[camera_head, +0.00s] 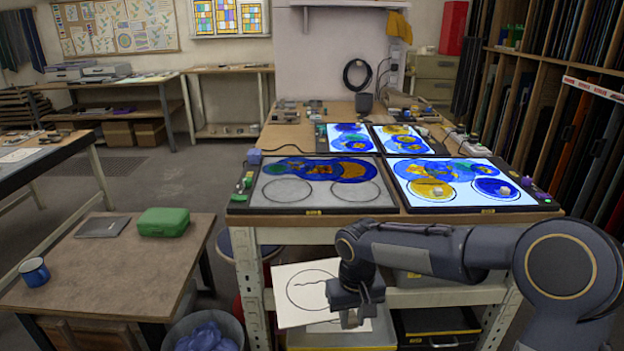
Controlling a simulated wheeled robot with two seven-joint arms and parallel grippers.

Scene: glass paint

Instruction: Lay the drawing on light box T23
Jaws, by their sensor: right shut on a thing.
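The drawing (297,303) is a white sheet with dark curved lines. My right gripper (352,319) is shut on it at its right side and holds it tilted in front of the workbench, below the bench top. The gripper hides part of the sheet. Several light boxes lie on the bench. The front left light box (264,197) is unlit and grey, with two empty drawn ovals and blue and orange glass behind them. The front right light box (458,200) is lit and carries coloured glass. The box labels are too small to read, so I cannot tell which is T23. My left gripper is out of view.
Two smaller lit light boxes (358,146) and (420,150) lie behind. A low table (110,260) at left holds a green case (163,222) and a blue mug (34,271). A bin (206,330) stands beside the bench. Glass racks (560,120) stand at right.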

